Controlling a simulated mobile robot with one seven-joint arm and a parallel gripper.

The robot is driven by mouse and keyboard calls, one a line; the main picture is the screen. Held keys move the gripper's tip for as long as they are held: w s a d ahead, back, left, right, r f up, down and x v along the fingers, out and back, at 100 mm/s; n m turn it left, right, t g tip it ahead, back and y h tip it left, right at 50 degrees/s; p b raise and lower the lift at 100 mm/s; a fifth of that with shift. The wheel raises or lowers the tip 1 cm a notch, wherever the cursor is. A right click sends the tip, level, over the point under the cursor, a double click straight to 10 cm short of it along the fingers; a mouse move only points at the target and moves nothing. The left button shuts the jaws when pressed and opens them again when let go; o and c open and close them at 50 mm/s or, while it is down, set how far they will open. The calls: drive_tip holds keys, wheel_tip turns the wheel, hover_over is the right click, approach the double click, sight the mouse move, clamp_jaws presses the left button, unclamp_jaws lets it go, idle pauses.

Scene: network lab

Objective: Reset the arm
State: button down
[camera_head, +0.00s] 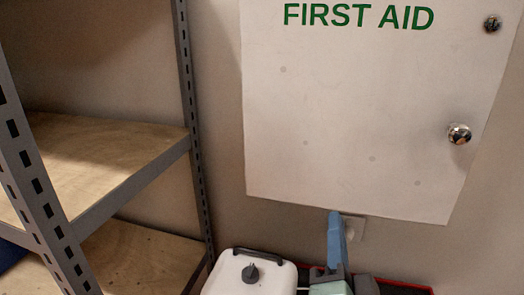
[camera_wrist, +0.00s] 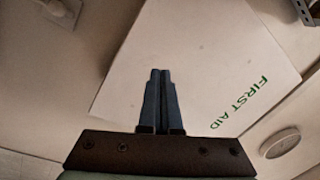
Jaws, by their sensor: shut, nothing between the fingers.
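My gripper (camera_head: 335,214) stands upright at the bottom of the head view, in front of the wall below the first aid cabinet. Its blue-grey fingers point up. In the wrist view the two fingers (camera_wrist: 160,72) lie together, shut with nothing between them. The white first aid cabinet (camera_head: 350,110) hangs on the wall with its door shut; it also shows tilted behind the fingers in the wrist view (camera_wrist: 200,55). The fingers look apart from it. Most of my arm is out of the head view.
A metal shelf unit (camera_head: 135,175) with wooden boards stands at left. A white case-like object (camera_head: 225,285) with a dark handle and knob is at the bottom, close left of my gripper. A wall plate (camera_head: 355,228) is behind it. A round wall clock (camera_wrist: 281,142) shows at right in the wrist view.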

drive_tip(key=s+a+r+n+t+y, duration=0.1)
drive_tip(key=s+a+r+n+t, duration=0.2)
drive_tip(key=r, duration=0.6)
drive_tip(key=s+a+r+n+t+y, duration=0.1)
drive_tip(key=s+a+r+n+t, duration=0.2)
drive_tip(key=r+n, duration=0.3)
drive_tip(key=s+a+r+n+t+y, duration=0.1)
drive_tip(key=s+a+r+n+t, duration=0.1)
drive_tip(key=r, duration=1.2)
drive_tip(key=s+a+n, duration=0.1)
drive_tip(key=a+n, duration=0.1)
drive_tip(key=n, duration=0.1)
drive_tip(key=shift+s+a+r+n+t+y, duration=0.2)
drive_tip(key=shift+a+r+n+t+y, duration=0.1)
drive_tip(key=shift+t, duration=0.1)
drive_tip(key=shift+w+a, duration=0.1)
